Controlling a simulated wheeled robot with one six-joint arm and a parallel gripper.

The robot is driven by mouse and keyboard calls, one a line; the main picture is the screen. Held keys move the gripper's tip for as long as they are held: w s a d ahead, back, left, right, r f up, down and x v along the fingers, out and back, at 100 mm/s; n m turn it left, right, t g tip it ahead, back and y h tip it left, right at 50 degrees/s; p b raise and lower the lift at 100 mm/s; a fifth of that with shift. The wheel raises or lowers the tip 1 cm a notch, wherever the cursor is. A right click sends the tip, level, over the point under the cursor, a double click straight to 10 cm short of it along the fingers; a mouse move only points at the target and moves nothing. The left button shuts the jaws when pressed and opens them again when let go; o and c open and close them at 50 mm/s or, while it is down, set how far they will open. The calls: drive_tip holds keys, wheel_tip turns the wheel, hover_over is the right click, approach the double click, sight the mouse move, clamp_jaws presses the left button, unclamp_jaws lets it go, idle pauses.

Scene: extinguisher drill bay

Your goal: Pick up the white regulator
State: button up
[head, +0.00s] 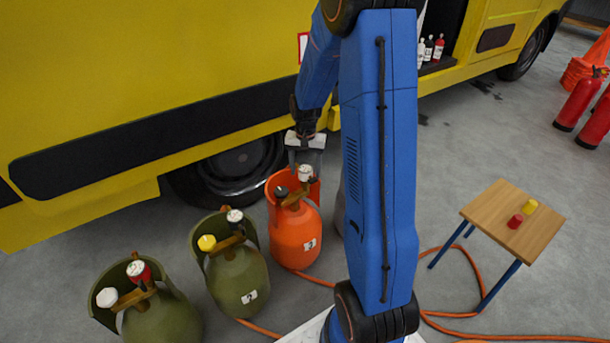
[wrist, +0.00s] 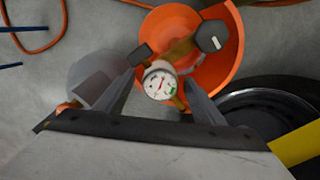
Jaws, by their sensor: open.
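The white regulator (head: 305,172) sits on the brass valve of the orange cylinder (head: 297,240), beside a black knob (head: 281,191). In the wrist view its round gauge face (wrist: 160,82) has a red needle and a green mark. My gripper (head: 305,158) points down just above the regulator. In the wrist view my open gripper (wrist: 163,76) has a finger on either side of the gauge. I cannot tell whether the fingers touch it. The black knob (wrist: 210,37) is close by, and the orange collar (wrist: 190,20) curves around the valve.
Two green cylinders (head: 240,280) (head: 165,318) stand to the left, with other gauges and knobs. A pale cylinder (wrist: 90,78) stands beside the orange one. The yellow truck (head: 150,80) is close behind. A small table (head: 505,220) and orange hose (head: 460,335) are right.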

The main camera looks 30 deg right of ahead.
drive_tip(key=c, duration=1.2)
wheel_tip(320, 180, up, 10)
drive_tip(key=shift+f, duration=0.1)
drive_tip(key=shift+d, duration=0.1)
